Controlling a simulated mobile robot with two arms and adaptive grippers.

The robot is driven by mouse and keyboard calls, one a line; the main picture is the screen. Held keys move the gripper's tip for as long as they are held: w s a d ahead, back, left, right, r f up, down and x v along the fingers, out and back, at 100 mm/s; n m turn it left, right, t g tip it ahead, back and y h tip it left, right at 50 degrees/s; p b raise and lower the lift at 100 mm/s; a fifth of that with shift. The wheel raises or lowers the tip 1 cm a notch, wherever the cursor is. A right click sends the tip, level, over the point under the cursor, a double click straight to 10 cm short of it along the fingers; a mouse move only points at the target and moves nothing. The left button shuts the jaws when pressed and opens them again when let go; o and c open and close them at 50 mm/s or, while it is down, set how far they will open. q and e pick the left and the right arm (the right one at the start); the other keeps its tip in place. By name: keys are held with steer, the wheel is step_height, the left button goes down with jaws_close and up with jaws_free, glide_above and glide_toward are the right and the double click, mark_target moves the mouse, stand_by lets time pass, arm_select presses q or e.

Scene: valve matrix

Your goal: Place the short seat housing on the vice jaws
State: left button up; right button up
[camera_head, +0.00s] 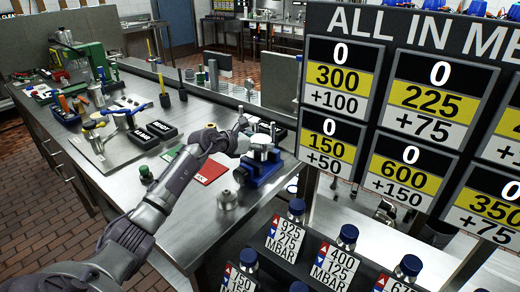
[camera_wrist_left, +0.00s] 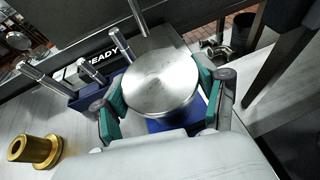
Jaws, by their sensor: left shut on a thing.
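The round silver housing (camera_wrist_left: 160,80) is between the green-padded fingers of my left gripper (camera_wrist_left: 160,98) in the left wrist view. My left gripper is shut on it. In the head view my left gripper (camera_head: 247,146) is at the blue vice (camera_head: 262,172), with the silver part (camera_head: 262,142) at the vice's top. The blue vice also shows under the housing in the left wrist view (camera_wrist_left: 158,126). The housing's underside and the jaw faces are hidden, so I cannot tell whether it touches the jaws. My right gripper is not in view.
A brass part (camera_wrist_left: 34,150) stands beside the vice. A silver round part (camera_head: 228,199) is near the bench's front edge. A red mat (camera_head: 210,172) and black labelled blocks (camera_head: 156,131) lie left of the vice. A large sign board (camera_head: 415,110) stands to the right.

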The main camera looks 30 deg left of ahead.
arm_select(q)
step_height(320, 180, down, 3)
steer(key=shift+r, duration=0.1)
steer(key=shift+f, duration=0.25)
steer(key=o, duration=1.3)
steer(key=shift+r, duration=0.1)
